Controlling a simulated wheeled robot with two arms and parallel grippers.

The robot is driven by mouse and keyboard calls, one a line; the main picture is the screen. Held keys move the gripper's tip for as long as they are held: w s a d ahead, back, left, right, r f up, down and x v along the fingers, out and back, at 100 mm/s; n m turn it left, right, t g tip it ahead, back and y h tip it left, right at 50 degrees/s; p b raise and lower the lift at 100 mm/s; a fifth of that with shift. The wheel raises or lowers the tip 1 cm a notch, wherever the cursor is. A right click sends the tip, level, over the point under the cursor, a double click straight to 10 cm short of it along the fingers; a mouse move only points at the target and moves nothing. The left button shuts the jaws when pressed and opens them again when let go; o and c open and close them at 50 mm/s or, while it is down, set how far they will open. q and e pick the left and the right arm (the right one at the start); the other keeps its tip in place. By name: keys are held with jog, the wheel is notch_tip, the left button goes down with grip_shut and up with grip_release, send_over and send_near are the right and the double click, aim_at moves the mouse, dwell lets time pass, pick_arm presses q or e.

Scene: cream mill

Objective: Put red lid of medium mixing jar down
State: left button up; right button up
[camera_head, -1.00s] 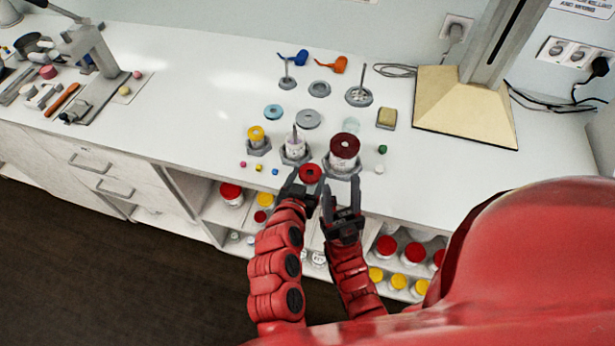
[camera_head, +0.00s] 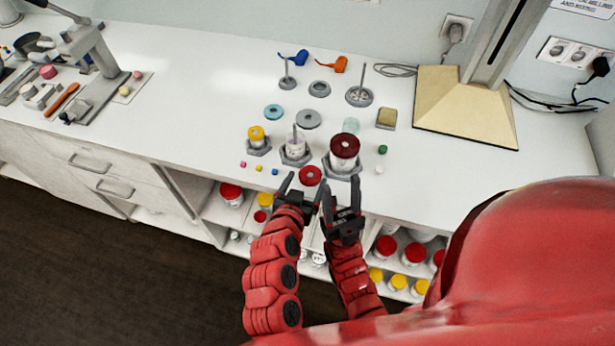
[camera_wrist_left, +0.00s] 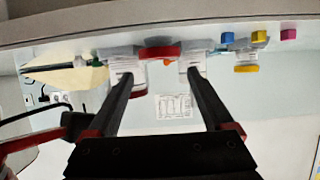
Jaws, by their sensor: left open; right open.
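The red lid (camera_head: 310,175) lies on the white worktop near its front edge, in front of the open middle jar. My left gripper (camera_head: 303,188) is open at the counter's front edge, just short of the lid. In the left wrist view the red lid (camera_wrist_left: 160,52) shows beyond and between the two spread fingertips (camera_wrist_left: 160,75), apart from them. The medium mixing jar (camera_head: 297,147) stands uncovered in a grey holder with a stick upright in it. My right gripper (camera_head: 341,187) is open and empty, beside the left one, in front of the large jar.
The large jar with a dark red lid (camera_head: 344,146) stands right of the medium jar, the yellow-lidded small jar (camera_head: 256,135) left. Small coloured cubes (camera_head: 259,169) lie near the front edge. Shelves with lidded jars (camera_head: 405,252) are below.

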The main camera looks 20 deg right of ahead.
pick_arm(q)
jog(key=p+v, duration=0.7)
jog(key=v, duration=0.2)
jog(key=shift+s+a, duration=0.2)
jog(key=shift+s, duration=0.05)
jog(key=shift+w+r, duration=0.1)
